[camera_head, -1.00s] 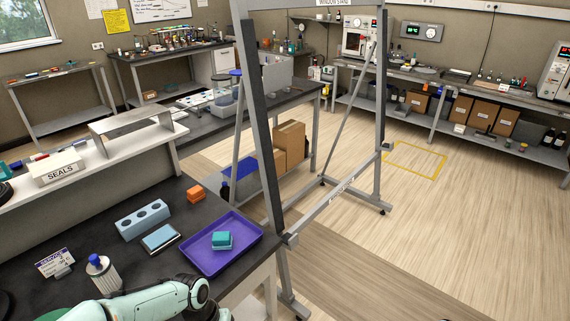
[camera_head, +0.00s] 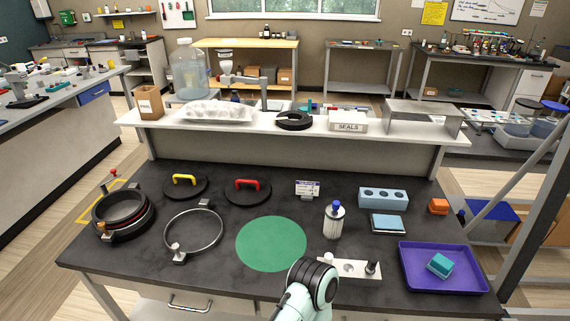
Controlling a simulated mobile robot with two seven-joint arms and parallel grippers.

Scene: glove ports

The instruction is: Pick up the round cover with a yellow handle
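The round black cover with a yellow handle (camera_head: 185,187) lies flat on the dark bench, left of centre towards the back. A similar black cover with a red handle (camera_head: 247,192) lies just to its right. One pale green arm of mine with a black joint comes in at the bottom centre, right of and nearer than both covers. I cannot tell which arm it is. No gripper fingers show. Nothing touches the yellow-handled cover.
A black ring assembly (camera_head: 122,215) and a clamp ring (camera_head: 193,233) stand in front of the covers. A green disc (camera_head: 271,243), a bottle (camera_head: 333,221) and a purple tray (camera_head: 450,269) lie to the right. A white shelf (camera_head: 285,128) runs behind.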

